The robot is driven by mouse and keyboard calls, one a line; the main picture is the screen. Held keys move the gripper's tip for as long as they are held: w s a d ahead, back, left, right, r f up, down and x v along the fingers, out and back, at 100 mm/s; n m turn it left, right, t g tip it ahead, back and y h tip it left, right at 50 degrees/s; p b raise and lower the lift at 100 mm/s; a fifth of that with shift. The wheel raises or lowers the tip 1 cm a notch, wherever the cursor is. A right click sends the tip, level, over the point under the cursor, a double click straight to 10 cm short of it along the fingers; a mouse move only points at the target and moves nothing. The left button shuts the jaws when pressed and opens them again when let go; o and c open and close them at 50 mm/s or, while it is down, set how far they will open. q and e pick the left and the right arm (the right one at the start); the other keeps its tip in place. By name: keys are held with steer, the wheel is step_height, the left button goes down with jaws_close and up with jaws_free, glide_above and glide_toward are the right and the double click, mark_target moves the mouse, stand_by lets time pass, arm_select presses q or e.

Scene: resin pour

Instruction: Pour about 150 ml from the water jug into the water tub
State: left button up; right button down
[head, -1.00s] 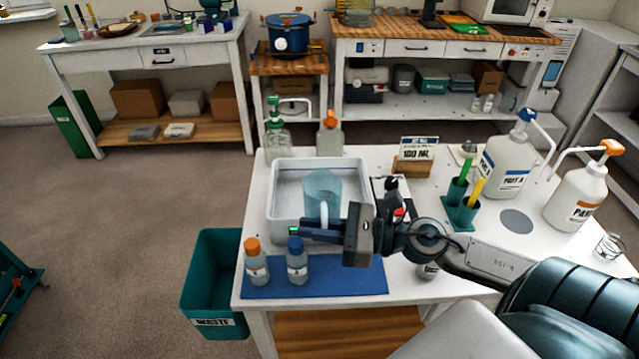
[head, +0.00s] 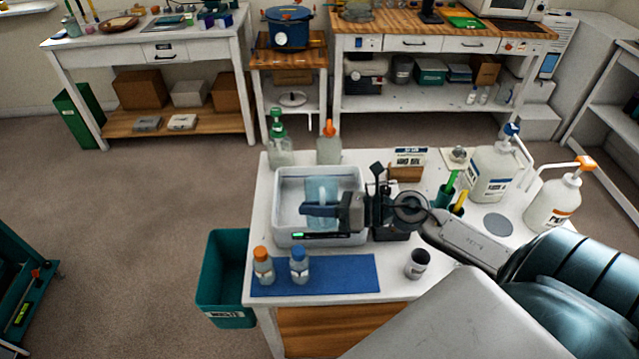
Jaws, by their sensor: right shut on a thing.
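The water jug (head: 322,186) is translucent blue and is in the head view, over the water tub. My right gripper (head: 320,209) is shut on it, reaching in from the right. The gripper covers the jug's near lower part, so its handle and exact tilt are hard to tell. No stream of water can be made out. The water tub (head: 283,188) is a white rectangular basin on the white table; the gripper hides part of its inside, and the water level is unclear. My left gripper is not in view.
Two small bottles, orange-capped (head: 263,266) and blue-capped (head: 299,264), stand on a blue mat (head: 345,274). Pump bottles (head: 278,148) (head: 329,146) stand behind the tub. A grey cup (head: 417,264) and large pump jugs (head: 492,172) (head: 552,203) are to the right. A teal waste bin (head: 224,280) is at left.

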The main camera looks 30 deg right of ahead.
mark_target(313, 194)
steer(key=shift+w+d+r+m+p, duration=0.15)
steer(key=shift+w+d+m+p, duration=0.25)
steer(key=shift+w+m+p, duration=0.25)
steer(key=shift+w+d+m+p, duration=0.1)
steer(key=shift+w+m+p, duration=0.05)
steer(key=shift+m+p, duration=0.3)
steer(key=shift+w+d+m+g+p, duration=0.15)
steer(key=shift+w+m+g+p, duration=0.2)
steer(key=shift+p, duration=0.35)
steer(key=shift+w+d+r+m+p, duration=0.1)
steer(key=shift+w+d+m+p, duration=0.05)
steer(key=shift+m+p, duration=0.4)
steer(key=shift+w+d+g+p, duration=0.1)
steer(key=shift+w+g+p, duration=0.15)
steer(key=shift+p, duration=0.1)
steer(key=shift+w+d+m+p, duration=0.2)
steer(key=shift+m+p, duration=0.25)
steer(key=shift+m, duration=0.15)
steer(key=shift+w+d+f+m+g+p, duration=0.2)
steer(key=shift+w+m+p, duration=0.1)
steer(key=shift+m+p, duration=0.1)
steer(key=shift+w+d+f+m+g+p, duration=0.1)
steer(key=shift+w+m+g+p, duration=0.15)
steer(key=shift+m, duration=0.15)
steer(key=shift+w+d, duration=0.3)
steer(key=shift+w, duration=0.15)
